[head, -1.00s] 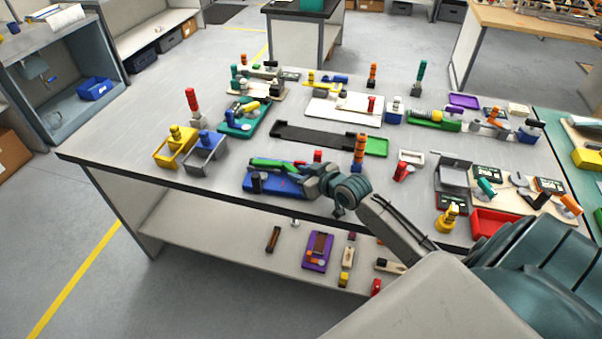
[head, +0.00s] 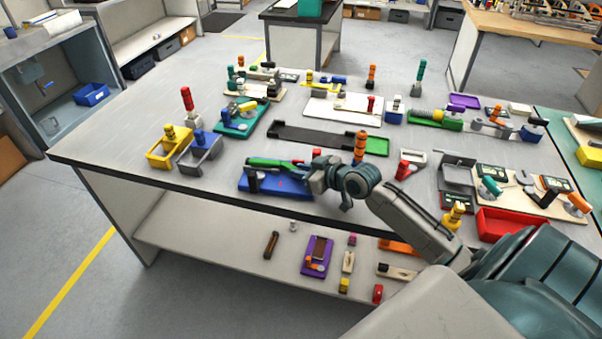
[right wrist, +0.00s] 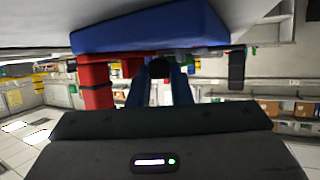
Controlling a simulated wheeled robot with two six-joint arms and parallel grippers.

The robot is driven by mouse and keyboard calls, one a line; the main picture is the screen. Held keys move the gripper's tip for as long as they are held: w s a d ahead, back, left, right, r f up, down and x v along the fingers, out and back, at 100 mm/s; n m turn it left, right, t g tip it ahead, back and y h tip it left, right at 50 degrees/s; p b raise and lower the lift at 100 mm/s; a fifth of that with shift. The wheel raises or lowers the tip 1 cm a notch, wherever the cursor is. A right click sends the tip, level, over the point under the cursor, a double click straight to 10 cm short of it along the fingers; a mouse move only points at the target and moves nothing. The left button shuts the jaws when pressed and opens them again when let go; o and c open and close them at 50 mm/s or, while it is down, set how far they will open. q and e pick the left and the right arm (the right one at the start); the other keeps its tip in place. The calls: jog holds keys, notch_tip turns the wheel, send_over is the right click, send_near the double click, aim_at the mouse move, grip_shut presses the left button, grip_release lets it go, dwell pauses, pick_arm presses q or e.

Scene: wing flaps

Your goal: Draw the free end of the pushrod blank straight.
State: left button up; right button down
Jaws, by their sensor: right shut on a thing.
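A blue block (head: 268,184) lies near the table's front edge, with a long green piece (head: 270,162) along its upper back side. My right gripper (head: 306,170) is at the right end of this block, coming from the right. In the right wrist view, its two dark blue fingers (right wrist: 161,88) are close together, with a small dark end between them. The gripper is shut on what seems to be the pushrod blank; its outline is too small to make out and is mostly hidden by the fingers. The blue block also shows at the top of the right wrist view (right wrist: 150,30). My left gripper is not in view.
An orange stack (head: 360,147) stands just behind my right wrist. A black tray (head: 310,136) lies behind the blue block. Yellow (head: 166,155) and grey (head: 203,157) bins stand to the left. A red tray (head: 500,224) is at right. Table between bins and block is clear.

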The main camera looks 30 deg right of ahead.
jog(key=c, duration=1.6)
grip_release()
jog(key=shift+s, duration=0.1)
jog(key=shift+s+d+r, duration=0.15)
jog(key=shift+s, duration=0.1)
jog(key=v, duration=0.4)
jog(key=shift+s+r, duration=0.1)
jog(key=shift+s, duration=0.1)
jog(key=p+v, duration=0.2)
jog(key=v, duration=0.2)
jog(key=shift+r, duration=0.2)
jog(key=shift+s+d+r+p, duration=0.15)
jog(key=shift+s+d+p, duration=0.05)
jog(key=shift+s+p, duration=0.4)
jog(key=shift+s, duration=0.1)
